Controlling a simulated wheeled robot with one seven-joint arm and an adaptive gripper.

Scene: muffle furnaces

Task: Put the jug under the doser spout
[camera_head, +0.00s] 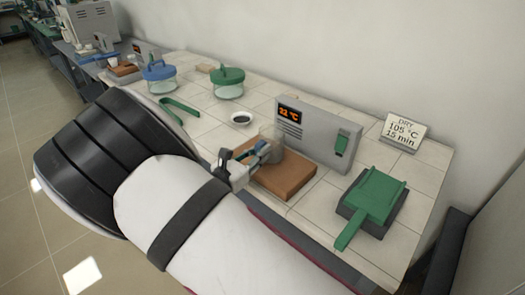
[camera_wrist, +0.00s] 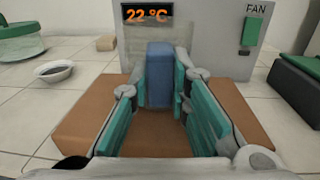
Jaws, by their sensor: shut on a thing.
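My gripper (camera_head: 245,166) is closed on the blue handle (camera_wrist: 160,75) of a clear, greyish jug (camera_head: 281,141). In the wrist view the handle stands upright between the two teal finger pads (camera_wrist: 158,110). The jug's see-through body is behind the handle and hard to make out. The jug is over the brown plate (camera_head: 290,181), close in front of a grey unit (camera_head: 318,132) with an orange "22 °C" display. I cannot tell whether the jug touches the plate. No doser spout can be made out in either view.
A green-handled tool on a dark block (camera_head: 371,203) lies right of the plate. A white sign (camera_head: 403,130) stands behind it. A small bowl (camera_head: 241,118), green tongs (camera_head: 180,110), and green-lidded (camera_head: 228,82) and blue-lidded (camera_head: 159,76) jars are to the left.

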